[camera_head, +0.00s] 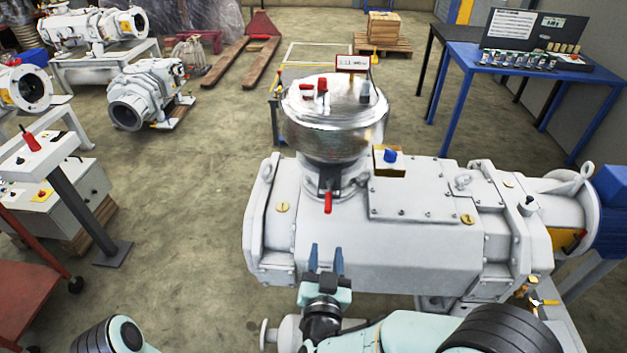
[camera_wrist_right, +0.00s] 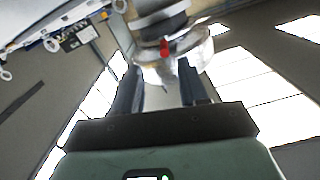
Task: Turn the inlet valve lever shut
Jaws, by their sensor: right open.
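The inlet valve lever (camera_head: 327,203) is a small red handle on the neck below the shiny metal inlet vessel (camera_head: 335,115), on top of the white vacuum pump (camera_head: 400,225). It hangs downward. My right gripper (camera_head: 328,260) is below the lever in the head view, fingers apart and empty, pointing toward it. In the right wrist view the red lever (camera_wrist_right: 164,48) shows beyond and between the two dark fingers (camera_wrist_right: 160,78), apart from them. My left gripper is not in view.
Another red handle (camera_head: 322,86) and a small sign (camera_head: 352,63) stand on the vessel. A blue knob (camera_head: 390,156) sits on the pump's top plate. A blue table (camera_head: 540,85) with a tool case stands at the back right.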

